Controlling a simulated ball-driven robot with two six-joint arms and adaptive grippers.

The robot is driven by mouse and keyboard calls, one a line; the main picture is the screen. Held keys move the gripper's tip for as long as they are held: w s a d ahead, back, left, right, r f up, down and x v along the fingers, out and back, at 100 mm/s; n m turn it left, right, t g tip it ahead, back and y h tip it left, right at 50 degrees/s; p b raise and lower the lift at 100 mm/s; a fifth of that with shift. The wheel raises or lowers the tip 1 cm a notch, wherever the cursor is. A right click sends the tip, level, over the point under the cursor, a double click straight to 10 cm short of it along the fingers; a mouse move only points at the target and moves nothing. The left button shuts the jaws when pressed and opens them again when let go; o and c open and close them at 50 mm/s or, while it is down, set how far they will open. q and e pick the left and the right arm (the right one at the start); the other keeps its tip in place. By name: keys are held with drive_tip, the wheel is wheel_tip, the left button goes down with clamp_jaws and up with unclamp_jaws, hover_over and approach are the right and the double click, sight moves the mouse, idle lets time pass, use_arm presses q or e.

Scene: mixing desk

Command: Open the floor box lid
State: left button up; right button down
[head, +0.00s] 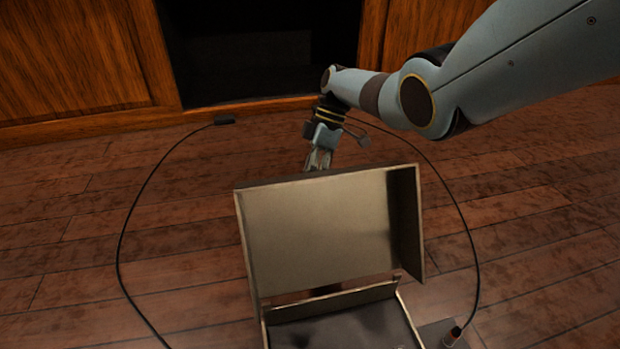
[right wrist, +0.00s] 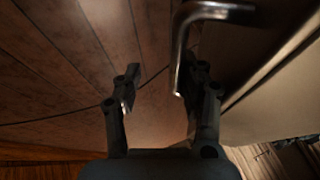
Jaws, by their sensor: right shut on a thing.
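The floor box (head: 335,295) is at the bottom middle of the head view, cut off by the lower edge. Its metal lid (head: 320,225) stands raised, with its hollow inner side facing me and the box's dark inside showing below. My right gripper (head: 318,160) is at the lid's far top edge, its fingertips partly hidden behind it. In the right wrist view, a bent metal handle (right wrist: 184,50) reaches to the fingers of my right gripper (right wrist: 160,88), beside the lid's outer face (right wrist: 265,110). The gripper is shut on the handle. My left gripper is not in view.
A black cable (head: 121,240) loops over the wooden floor (head: 70,240) on the left, with a connector (head: 225,120) at its far end. Another cable stretch (head: 466,225) curves on the right to a plug (head: 451,336). Wooden panels (head: 80,60) flank a dark opening behind.

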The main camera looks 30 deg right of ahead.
drive_tip(key=shift+s+a+f, duration=0.2)
drive_tip(key=shift+s+f, duration=0.15)
drive_tip(key=shift+f, duration=0.3)
drive_tip(key=c, duration=1.4)
unclamp_jaws()
drive_tip(key=shift+f, duration=0.1)
drive_tip(key=shift+w+r, duration=0.25)
drive_tip(key=shift+r, duration=0.05)
drive_tip(key=shift+w+d+r, duration=0.15)
drive_tip(key=shift+d+r, duration=0.05)
drive_tip(key=v, duration=1.1)
drive_tip(key=shift+d+r, duration=0.1)
drive_tip(key=shift+r, duration=0.1)
